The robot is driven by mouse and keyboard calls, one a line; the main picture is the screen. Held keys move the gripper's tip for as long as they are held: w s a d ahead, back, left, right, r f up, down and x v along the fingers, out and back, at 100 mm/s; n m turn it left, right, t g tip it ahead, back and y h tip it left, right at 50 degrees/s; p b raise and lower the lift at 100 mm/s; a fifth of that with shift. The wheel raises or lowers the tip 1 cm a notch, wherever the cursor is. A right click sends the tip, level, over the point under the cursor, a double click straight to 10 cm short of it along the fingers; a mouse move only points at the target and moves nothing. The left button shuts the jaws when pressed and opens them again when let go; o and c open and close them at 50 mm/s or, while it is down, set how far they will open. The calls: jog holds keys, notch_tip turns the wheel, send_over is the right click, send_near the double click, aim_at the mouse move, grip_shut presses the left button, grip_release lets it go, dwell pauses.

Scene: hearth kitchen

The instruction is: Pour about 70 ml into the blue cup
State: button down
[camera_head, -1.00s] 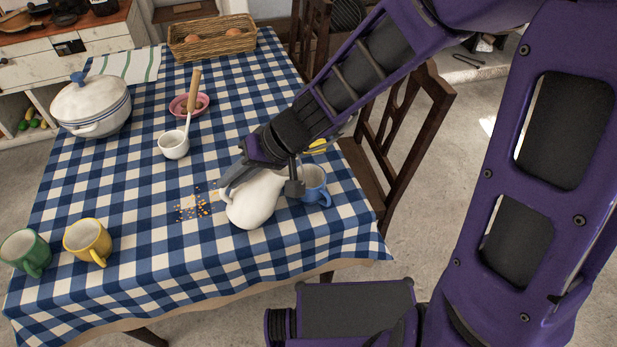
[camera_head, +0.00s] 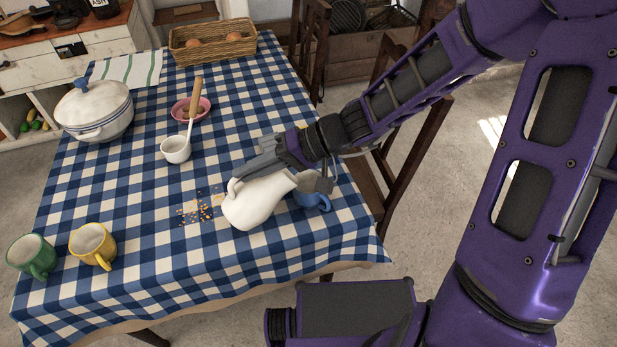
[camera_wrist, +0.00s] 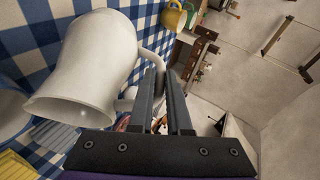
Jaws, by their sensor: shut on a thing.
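My gripper (camera_head: 240,178) is shut on the handle of a white pitcher (camera_head: 252,202). The pitcher is tilted, with its mouth end toward the right, at the blue cup (camera_head: 318,203). The blue cup stands on the checked cloth, partly hidden behind the pitcher and my gripper; its inside does not show in the head view. In the wrist view my gripper's fingers (camera_wrist: 166,85) are at the handle, the white pitcher (camera_wrist: 88,70) fills the left, and the pale blue cup (camera_wrist: 10,115) shows at the left edge near its mouth. I cannot see any stream or the liquid level.
A yellow mug (camera_head: 92,246) and green mug (camera_head: 32,257) stand at the front left. Orange crumbs (camera_head: 200,208) lie left of the pitcher. A white ladle (camera_head: 176,149), pink dish (camera_head: 203,112), lidded pot (camera_head: 95,110) and basket (camera_head: 213,47) stand farther back. A chair (camera_head: 400,165) is at right.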

aim_at(243, 195)
jog(key=shift+w+d+r+m+g+y+p, duration=0.15)
jog(key=shift+w+d+r+y+p, duration=0.15)
jog(key=shift+d+r+y, duration=0.25)
jog(key=shift+w+d+r+m+g+y+p, duration=0.15)
jog(key=shift+w+d+r+y+p, duration=0.2)
jog(key=shift+y, duration=0.2)
dwell(0.3)
jog(key=shift+d+r, duration=0.15)
jog(key=shift+d, duration=0.1)
jog(key=shift+w+d+r+y, duration=0.15)
jog(key=shift+w+d+y, duration=0.15)
jog(key=shift+d, duration=0.15)
jog(key=shift+w+d+r+y, duration=0.2)
jog(key=shift+d+y, duration=0.1)
jog(key=shift+d, duration=0.15)
dwell(1.7)
jog(key=s+a+f+h+b, duration=0.2)
jog(key=a+f+h, duration=0.1)
jog(key=s+a+f+n+t+h+b, duration=0.1)
jog(key=a, duration=0.1)
jog(key=shift+f+h, duration=0.3)
jog(key=shift+f, duration=0.05)
jog(key=shift+a+h, duration=0.3)
jog(key=shift+h, duration=0.2)
jog(key=shift+s+a+t+h+b, duration=0.2)
jog(key=shift+a+t+h+b, duration=0.1)
jog(key=shift+t, duration=0.1)
jog(key=shift+n, duration=0.3)
dwell(0.7)
